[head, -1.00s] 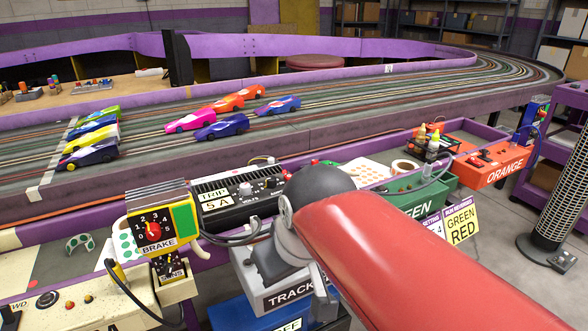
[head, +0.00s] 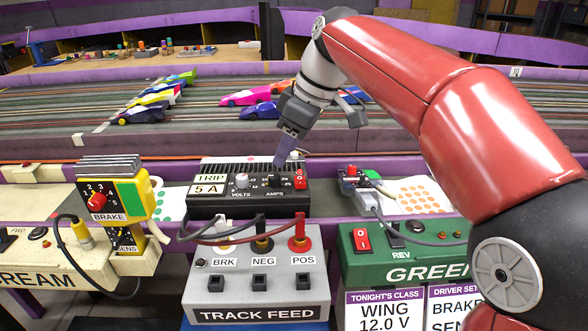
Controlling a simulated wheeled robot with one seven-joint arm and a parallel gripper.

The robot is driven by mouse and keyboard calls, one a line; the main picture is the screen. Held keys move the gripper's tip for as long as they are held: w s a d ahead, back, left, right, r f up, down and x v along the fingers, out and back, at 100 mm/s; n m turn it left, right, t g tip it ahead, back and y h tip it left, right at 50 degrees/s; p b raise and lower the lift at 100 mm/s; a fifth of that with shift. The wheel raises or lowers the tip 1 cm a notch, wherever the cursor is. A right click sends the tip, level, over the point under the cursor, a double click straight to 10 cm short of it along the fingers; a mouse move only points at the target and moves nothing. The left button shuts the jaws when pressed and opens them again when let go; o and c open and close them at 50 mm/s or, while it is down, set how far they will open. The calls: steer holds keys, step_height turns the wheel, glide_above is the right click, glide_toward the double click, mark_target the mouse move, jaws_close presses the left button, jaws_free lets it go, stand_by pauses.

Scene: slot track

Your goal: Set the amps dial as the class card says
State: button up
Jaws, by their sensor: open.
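The black power supply (head: 207,206) stands on the ledge before the track, with a "TRIP 5 A" label. Its dark amps dial (head: 274,181) is right of the pale volts dial (head: 242,180); its setting is too small to read. The class card (head: 384,310), headed "TONIGHT'S CLASS", reads "WING 12.0 V"; the picture's edge cuts off its lower part, and no amps figure shows. My gripper (head: 319,142) is open and empty, above and behind the supply. One finger points down just above the amps dial; I cannot tell whether it touches the supply. The other is off to the right.
A red switch (head: 300,179) sits right of the amps dial. The grey track feed box (head: 262,290) with plugs and cables stands in front. A brake box (head: 133,195) is at left and a green box (head: 400,262) at right. Cars (head: 245,97) stand on the track behind.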

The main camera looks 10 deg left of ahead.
mark_target(275, 175)
steer(key=x, duration=0.6)
steer(key=shift+a+f+b, duration=0.1)
steer(key=shift+f+b, duration=0.1)
steer(key=shift+b, duration=0.2)
jaws_close()
